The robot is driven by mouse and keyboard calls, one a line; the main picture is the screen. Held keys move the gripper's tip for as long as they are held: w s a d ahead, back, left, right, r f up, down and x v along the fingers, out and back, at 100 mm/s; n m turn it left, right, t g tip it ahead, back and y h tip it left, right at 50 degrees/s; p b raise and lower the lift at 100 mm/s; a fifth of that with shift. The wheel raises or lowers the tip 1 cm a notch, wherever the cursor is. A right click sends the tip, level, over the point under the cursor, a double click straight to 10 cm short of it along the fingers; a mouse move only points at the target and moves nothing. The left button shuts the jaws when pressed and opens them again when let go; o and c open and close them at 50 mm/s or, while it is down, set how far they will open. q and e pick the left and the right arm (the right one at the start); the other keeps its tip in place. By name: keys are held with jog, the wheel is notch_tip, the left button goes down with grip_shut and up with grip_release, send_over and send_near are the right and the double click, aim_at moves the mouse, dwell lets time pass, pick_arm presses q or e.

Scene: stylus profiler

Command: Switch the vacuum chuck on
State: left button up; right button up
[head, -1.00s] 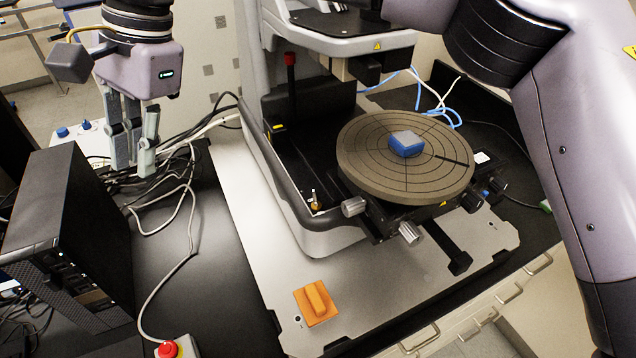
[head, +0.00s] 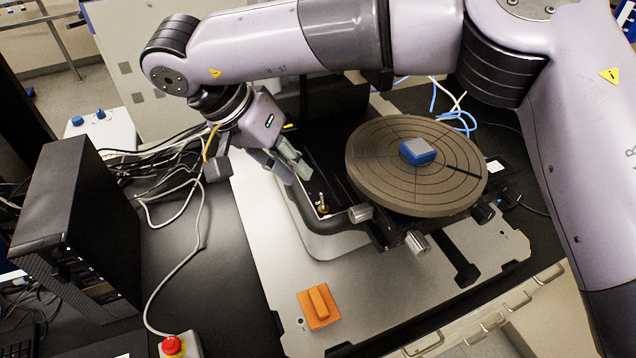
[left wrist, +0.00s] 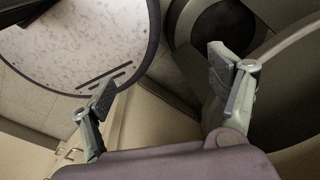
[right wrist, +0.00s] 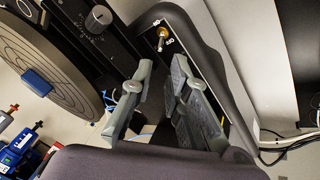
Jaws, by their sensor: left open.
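A small metal toggle switch (head: 322,205) with a brass-coloured base stands on the dark frame of the profiler, left of the round chuck (head: 375,192). It also shows in the right wrist view (right wrist: 162,38), between small white labels. My left gripper (left wrist: 160,78) is open and empty, away from the profiler.
Metal knobs (head: 417,242) stick out below the chuck. An orange rotary switch (head: 319,306) is on the base plate at the front. A red emergency button (head: 172,346) and a black computer case (head: 85,230) are on the left, with loose cables between.

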aim_at(320, 194)
jog(key=p+x, duration=0.2)
jog(key=x, duration=0.5)
jog(key=shift+d+f, duration=0.1)
jog(key=shift+w+d+f+p, duration=0.1)
jog(key=shift+d+f+p, duration=0.2)
jog(key=shift+f, duration=0.3)
jog(key=shift+a, duration=0.1)
jog(key=shift+c, duration=0.6)
grip_shut()
